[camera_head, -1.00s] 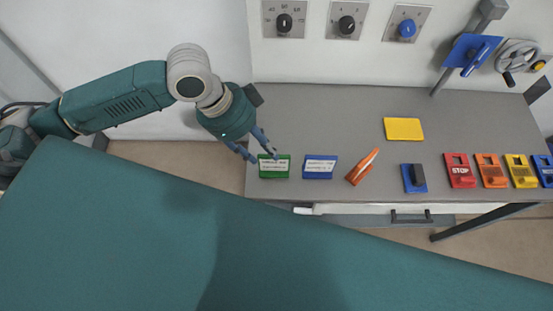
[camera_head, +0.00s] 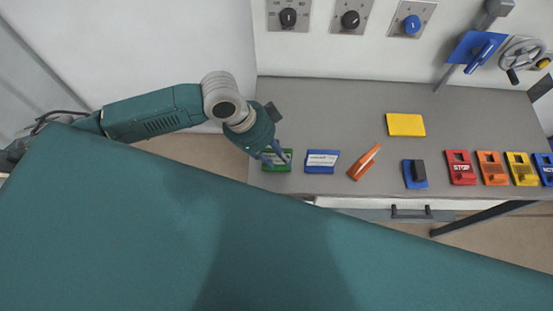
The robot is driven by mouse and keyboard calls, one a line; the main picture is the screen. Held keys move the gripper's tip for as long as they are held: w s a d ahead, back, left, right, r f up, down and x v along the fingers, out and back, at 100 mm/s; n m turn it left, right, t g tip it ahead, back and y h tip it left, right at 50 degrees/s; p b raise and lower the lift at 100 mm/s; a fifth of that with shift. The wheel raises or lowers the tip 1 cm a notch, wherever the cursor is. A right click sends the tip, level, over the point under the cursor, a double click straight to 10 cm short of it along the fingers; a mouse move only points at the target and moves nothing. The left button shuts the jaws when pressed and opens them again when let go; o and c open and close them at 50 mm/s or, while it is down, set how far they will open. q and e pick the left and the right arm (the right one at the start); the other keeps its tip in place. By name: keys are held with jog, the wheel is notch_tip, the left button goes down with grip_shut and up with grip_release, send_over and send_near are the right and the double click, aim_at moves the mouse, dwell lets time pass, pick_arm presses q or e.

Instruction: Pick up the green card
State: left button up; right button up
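The green card (camera_head: 277,166) lies at the front left corner of the grey table (camera_head: 340,105), with a pale label on top. My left gripper (camera_head: 275,158) is over the card, its blue fingers pointing down and covering part of the card and its label. The fingertips are spread apart, one toward the card's left part and one toward its right. I cannot tell whether they touch the card. My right gripper is not in view.
A blue card (camera_head: 321,161) lies just right of the green one, then an orange tool (camera_head: 364,162) and a blue block with a dark top (camera_head: 414,174). A yellow card (camera_head: 405,125) lies behind. A red STOP piece (camera_head: 461,167) and other coloured pieces line the right.

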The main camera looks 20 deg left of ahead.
pick_arm(q)
grip_shut()
jog(key=shift+r, duration=0.15)
